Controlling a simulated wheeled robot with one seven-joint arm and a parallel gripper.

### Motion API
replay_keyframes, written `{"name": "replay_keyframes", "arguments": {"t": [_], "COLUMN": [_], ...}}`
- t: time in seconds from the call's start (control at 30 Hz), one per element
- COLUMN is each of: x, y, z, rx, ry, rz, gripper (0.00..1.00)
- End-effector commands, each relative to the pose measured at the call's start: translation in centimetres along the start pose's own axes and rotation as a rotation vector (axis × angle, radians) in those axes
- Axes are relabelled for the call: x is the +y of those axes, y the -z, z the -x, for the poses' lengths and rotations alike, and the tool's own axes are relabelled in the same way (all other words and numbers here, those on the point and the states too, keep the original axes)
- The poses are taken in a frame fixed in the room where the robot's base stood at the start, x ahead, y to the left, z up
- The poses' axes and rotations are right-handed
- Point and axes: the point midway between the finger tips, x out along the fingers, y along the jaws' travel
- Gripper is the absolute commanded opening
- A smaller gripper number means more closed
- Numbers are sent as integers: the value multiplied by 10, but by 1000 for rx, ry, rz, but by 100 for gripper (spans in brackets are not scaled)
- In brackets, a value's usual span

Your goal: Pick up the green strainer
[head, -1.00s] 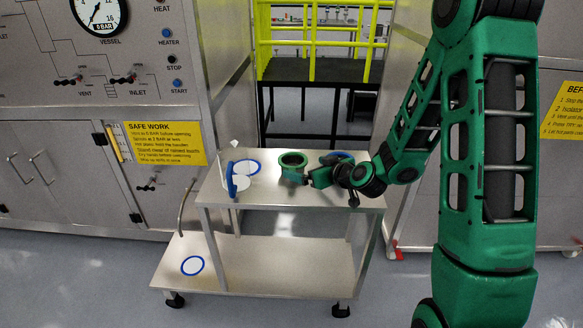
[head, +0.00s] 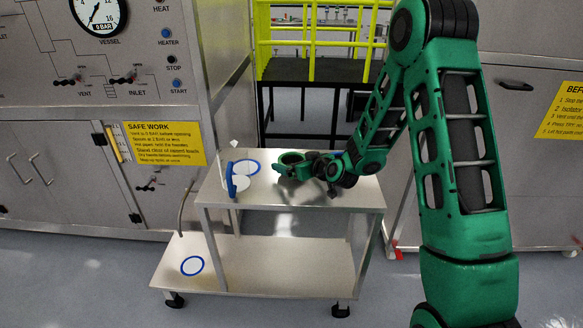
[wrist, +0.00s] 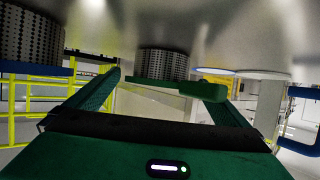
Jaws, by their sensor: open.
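The green strainer (head: 291,158) stands on the top shelf of the steel cart. In the wrist view, which is upside down, its perforated metal basket (wrist: 162,65) and green handle (wrist: 208,90) show ahead of and between my fingers. My gripper (head: 306,169) is low over the shelf, just right of the strainer and close to its handle. The gripper is open, with one finger on each side in the wrist view (wrist: 163,92). I cannot tell whether a finger touches the handle.
A blue-rimmed perforated basket (wrist: 30,38) shows at the wrist view's left. The steel cabinet (head: 60,180) stands at left. The shelf's front is clear.

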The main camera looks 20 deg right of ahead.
Motion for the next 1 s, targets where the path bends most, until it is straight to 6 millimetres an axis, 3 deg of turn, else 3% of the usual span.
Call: {"name": "replay_keyframes", "arguments": {"t": [0.13,0.37,0.53,0.57,1.0], "x": [0,0,0,0,0], "y": [0,0,0,0,6], "z": [-12,-12,-12,-12,-10], "rx": [0,0,0,0,2], "ry": [0,-1,-1,-1,-1], "rz": [0,0,0,0,1], "gripper": [100,100,62,59,58]}}
